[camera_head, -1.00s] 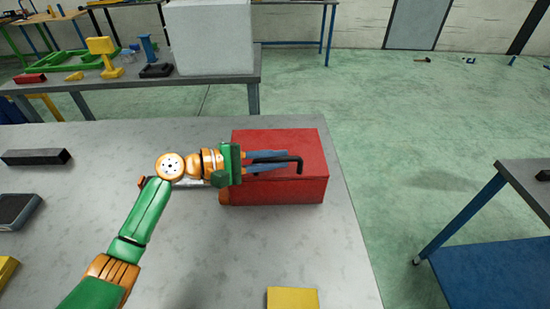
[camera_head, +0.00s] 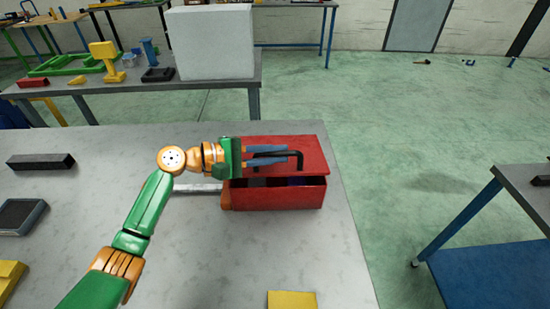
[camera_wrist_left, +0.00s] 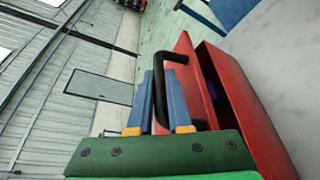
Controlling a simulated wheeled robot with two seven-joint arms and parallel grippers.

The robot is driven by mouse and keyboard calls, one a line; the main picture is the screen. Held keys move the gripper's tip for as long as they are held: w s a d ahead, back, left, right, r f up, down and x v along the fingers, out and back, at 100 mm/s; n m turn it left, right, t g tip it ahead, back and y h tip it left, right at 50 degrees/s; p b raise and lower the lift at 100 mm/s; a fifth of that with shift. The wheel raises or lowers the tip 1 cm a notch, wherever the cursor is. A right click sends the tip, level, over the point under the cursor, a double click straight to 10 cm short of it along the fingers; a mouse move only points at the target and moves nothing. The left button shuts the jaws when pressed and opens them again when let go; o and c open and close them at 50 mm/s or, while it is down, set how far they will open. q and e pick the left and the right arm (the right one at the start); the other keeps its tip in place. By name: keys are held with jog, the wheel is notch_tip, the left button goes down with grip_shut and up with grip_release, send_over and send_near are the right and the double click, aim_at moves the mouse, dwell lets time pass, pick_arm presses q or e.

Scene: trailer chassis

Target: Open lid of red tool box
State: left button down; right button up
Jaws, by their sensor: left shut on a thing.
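The red tool box (camera_head: 280,199) stands on the grey table, and it also shows in the left wrist view (camera_wrist_left: 245,115). Its lid (camera_head: 312,155) is partly raised, with a dark gap along the front side. The black handle (camera_head: 298,155) is on top of the lid. My left gripper (camera_head: 285,156) is shut on this handle, with its blue fingers on either side of the bar in the left wrist view (camera_wrist_left: 165,100). The inside of the box is mostly in shadow, with something dark blue or purple visible. My right gripper does not show.
A metal bar (camera_head: 195,188) lies left of the box. A black block (camera_head: 40,161), a dark tray-like item (camera_head: 20,215) and yellow pieces (camera_head: 292,300) lie elsewhere on the table. A back bench holds a white box (camera_head: 210,42). A blue-legged table (camera_head: 470,220) stands to the right.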

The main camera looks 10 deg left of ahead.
pick_arm(q)
jog(key=w+a+r+n+p, duration=0.1)
jog(key=w+r+p, duration=0.1)
jog(key=w+r, duration=0.3)
jog(key=shift+r, duration=0.5)
